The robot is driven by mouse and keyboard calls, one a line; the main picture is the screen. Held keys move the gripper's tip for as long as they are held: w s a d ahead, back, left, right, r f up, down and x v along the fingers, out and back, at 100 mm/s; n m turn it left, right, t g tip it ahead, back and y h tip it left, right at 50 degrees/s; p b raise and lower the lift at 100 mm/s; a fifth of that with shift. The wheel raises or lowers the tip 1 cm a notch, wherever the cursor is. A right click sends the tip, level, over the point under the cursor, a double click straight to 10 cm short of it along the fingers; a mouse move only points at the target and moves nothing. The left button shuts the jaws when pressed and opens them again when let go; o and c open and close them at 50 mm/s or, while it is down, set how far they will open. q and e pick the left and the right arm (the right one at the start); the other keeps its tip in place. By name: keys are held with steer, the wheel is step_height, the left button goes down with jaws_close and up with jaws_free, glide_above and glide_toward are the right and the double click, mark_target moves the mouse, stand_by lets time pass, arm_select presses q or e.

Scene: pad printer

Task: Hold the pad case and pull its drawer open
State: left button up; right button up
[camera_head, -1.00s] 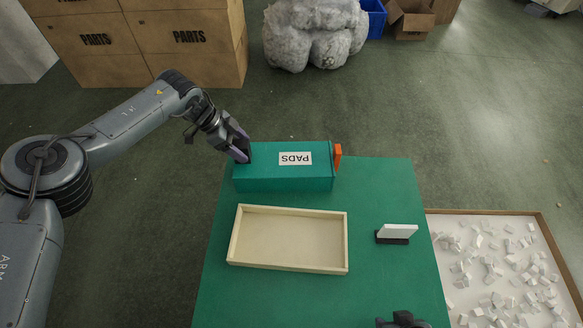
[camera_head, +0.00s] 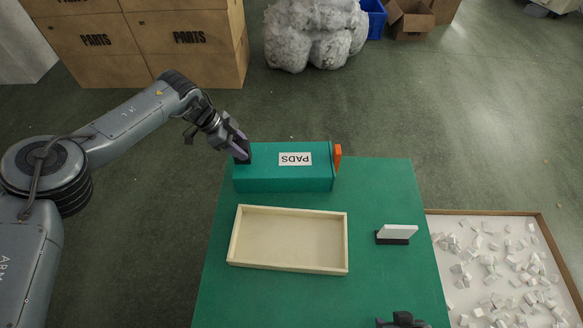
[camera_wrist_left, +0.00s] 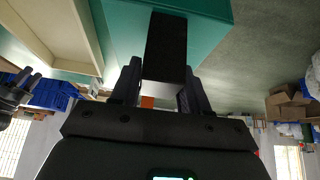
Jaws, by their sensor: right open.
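The pad case (camera_head: 285,180) is a long teal box with a PADS label, lying at the table's back left. An orange tab (camera_head: 338,151) sits at its right end. A black block (camera_head: 243,152) stands at its left end. My left gripper (camera_head: 240,148) is at this block, its fingers on either side of it and seemingly closed on it. The left wrist view shows the block (camera_wrist_left: 166,50) between the fingertips. My right gripper (camera_head: 402,321) is only partly in view at the bottom edge, well away from the case, and is open.
A shallow wooden tray (camera_head: 290,240), empty, lies in front of the case on the green table (camera_head: 385,275). A white plate in a black stand (camera_head: 395,236) is to its right. A box of white pieces (camera_head: 500,265) lies beyond the table's right edge.

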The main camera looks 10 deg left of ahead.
arm_select(q)
steer(key=shift+r, duration=0.1)
jaws_close()
steer(key=shift+f, duration=0.2)
arm_select(e)
steer(key=shift+r, duration=0.2)
arm_select(q)
steer(key=shift+a+f, duration=0.1)
steer(key=shift+f, duration=0.05)
